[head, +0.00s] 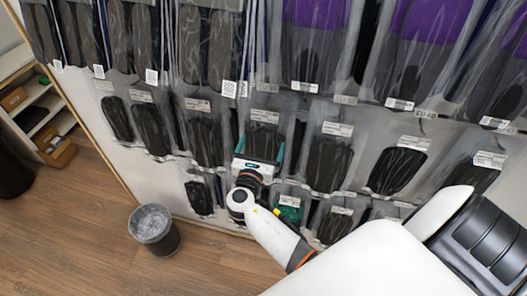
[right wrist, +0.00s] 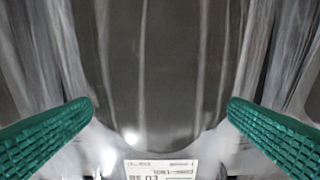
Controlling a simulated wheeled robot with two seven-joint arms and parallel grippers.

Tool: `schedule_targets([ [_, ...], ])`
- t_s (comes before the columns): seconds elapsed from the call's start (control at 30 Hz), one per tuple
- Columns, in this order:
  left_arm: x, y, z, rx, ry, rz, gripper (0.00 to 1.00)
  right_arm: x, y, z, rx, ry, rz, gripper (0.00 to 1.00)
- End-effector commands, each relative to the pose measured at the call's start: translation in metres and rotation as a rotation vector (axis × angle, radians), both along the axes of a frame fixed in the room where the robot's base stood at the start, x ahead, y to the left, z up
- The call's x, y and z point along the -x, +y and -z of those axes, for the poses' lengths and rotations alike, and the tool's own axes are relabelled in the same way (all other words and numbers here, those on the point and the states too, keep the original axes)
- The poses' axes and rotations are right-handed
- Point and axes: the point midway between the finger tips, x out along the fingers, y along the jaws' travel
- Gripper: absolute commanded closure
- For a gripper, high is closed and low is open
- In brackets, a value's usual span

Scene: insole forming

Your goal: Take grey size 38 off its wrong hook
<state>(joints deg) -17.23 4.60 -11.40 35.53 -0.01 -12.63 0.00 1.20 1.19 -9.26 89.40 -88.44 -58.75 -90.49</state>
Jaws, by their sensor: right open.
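My right gripper (head: 260,147) is open in front of the rack, in the middle row of bagged insoles. Its two green fingers stand on either side of a dark grey insole in a clear bag (head: 265,116). In the right wrist view the open right gripper (right wrist: 161,105) has the bagged insole (right wrist: 165,60) between its fingers, with grey showing between each fingertip and the insole. The bag's white label (right wrist: 160,168) is at the bottom edge; it seems to start with "EU", but the size is not clearly legible. The hook is not visible. My left gripper is out of view.
Neighbouring bags hang close on both sides, such as one at left (head: 205,140) and one at right (head: 328,160). Purple-topped bags (head: 430,20) hang above. A bin (head: 154,228) stands on the open wooden floor, and a shelf unit (head: 40,110) is at far left.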

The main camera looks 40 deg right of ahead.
Motion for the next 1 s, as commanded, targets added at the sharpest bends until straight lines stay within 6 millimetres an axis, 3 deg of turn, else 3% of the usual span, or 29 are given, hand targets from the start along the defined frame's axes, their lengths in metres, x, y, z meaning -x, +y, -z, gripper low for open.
schedule_targets([
  [0.23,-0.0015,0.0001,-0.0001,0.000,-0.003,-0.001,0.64,-0.0011,-0.0013,0.0006,-0.001,-0.001,0.000,0.03],
  [0.6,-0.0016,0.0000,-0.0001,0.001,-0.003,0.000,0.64,-0.0010,-0.0010,0.0007,-0.001,0.000,0.000,0.64],
  [1.0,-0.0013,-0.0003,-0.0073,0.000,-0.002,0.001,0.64,-0.0011,-0.0011,-0.0065,-0.001,-0.001,0.000,0.64],
])
